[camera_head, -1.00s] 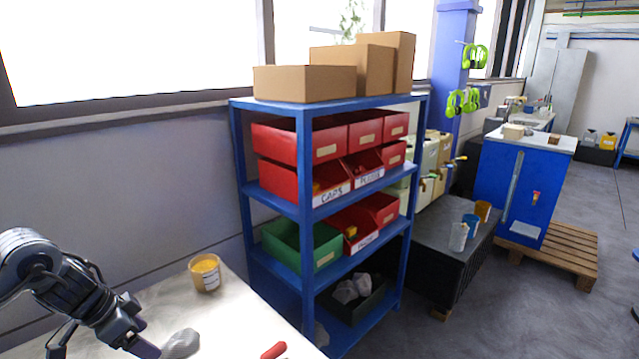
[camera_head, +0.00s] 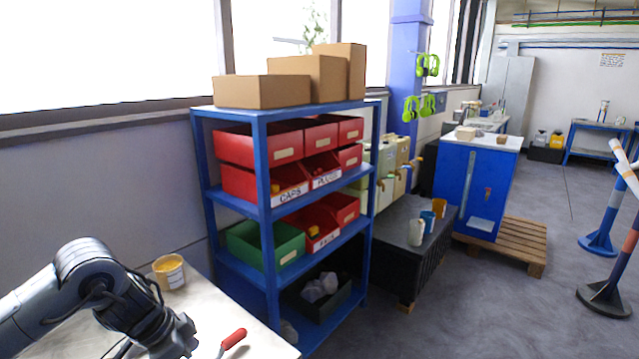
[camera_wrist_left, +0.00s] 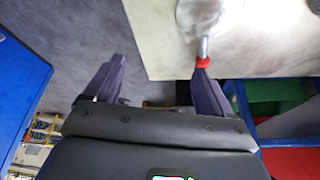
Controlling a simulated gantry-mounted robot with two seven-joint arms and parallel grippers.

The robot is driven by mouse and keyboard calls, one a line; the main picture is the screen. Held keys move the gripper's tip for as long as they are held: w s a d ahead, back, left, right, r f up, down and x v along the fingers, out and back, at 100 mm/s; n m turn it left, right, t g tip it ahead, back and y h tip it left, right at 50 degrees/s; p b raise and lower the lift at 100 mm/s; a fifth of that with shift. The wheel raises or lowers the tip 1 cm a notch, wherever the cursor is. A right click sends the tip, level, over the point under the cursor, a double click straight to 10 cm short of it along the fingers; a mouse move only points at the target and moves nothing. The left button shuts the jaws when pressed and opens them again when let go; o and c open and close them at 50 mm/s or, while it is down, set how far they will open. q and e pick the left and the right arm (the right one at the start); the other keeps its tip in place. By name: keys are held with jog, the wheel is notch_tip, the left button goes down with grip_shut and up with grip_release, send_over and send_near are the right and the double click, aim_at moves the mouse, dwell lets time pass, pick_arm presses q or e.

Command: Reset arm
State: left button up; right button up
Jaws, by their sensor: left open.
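My left arm comes in at the lower left of the head view, over the pale worktable (camera_head: 210,310). Its gripper end is low and partly cut off or hidden there. In the left wrist view, the left gripper (camera_wrist_left: 155,80) has its two dark fingers wide apart with nothing between them. The right finger's tip is close to a red-handled tool (camera_wrist_left: 203,62) on the table; I cannot tell if they touch. That tool also shows in the head view (camera_head: 232,340). My right gripper is not in view.
A tub (camera_head: 169,271) with yellow contents stands on the table behind my left arm. A blue shelf rack (camera_head: 262,190) with red and green bins stands just beyond the table. Striped posts (camera_head: 597,243) stand at the far right.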

pick_arm(q)
jog(key=d+m, duration=0.2)
jog(key=d, duration=0.8)
jog(key=s+d+f+m+t+h, duration=0.2)
jog(key=s+d+f+t+h, duration=0.25)
jog(key=d+f, duration=0.8)
jog(key=s+a+f+n+g+y, duration=0.1)
jog(key=s+a+f+n+y, duration=0.25)
jog(key=s+a, duration=0.6)
jog(key=s+a+f+n+g+y, duration=0.1)
jog(key=s+a+f+n+y, duration=0.25)
jog(key=s+a, duration=0.55)
jog(key=s+a+f+n+g+y, duration=0.15)
jog(key=s+a+f+y, duration=0.25)
jog(key=s+a, duration=0.55)
jog(key=w+d+n+h, duration=0.1)
jog(key=d+n+h, duration=0.25)
jog(key=d, duration=0.45)
notch_tip(320, 180, up, 42)
jog(key=n+p, duration=0.1)
jog(key=p, duration=4.1)
jog(key=shift+d+p, duration=0.15)
jog(key=shift+p, duration=0.15)
